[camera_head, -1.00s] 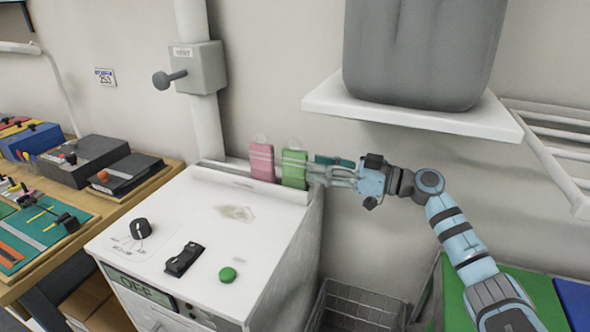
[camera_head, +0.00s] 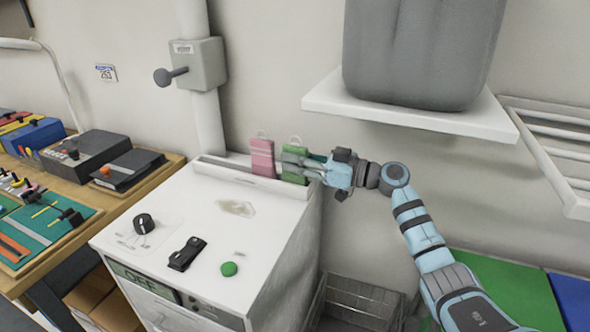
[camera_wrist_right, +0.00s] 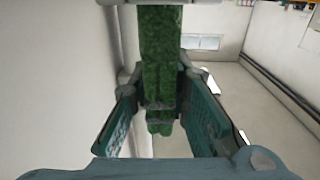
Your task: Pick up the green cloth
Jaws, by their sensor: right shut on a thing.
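The green cloth (camera_head: 296,163) hangs at the back edge of the white cabinet, beside a pink cloth (camera_head: 262,158) on its left. My right gripper (camera_head: 300,160) reaches in from the right and is shut on the green cloth, covering its middle. In the right wrist view the green cloth (camera_wrist_right: 160,60) runs down between the two teal fingers of the right gripper (camera_wrist_right: 165,120). My left gripper is not in view.
The white cabinet (camera_head: 180,215) has a knob, a black switch and a green button on top. A white shelf (camera_head: 410,120) bearing a grey bin (camera_head: 420,50) is above my right arm. A wire basket (camera_head: 360,300) stands below. A wooden bench with tools is at left.

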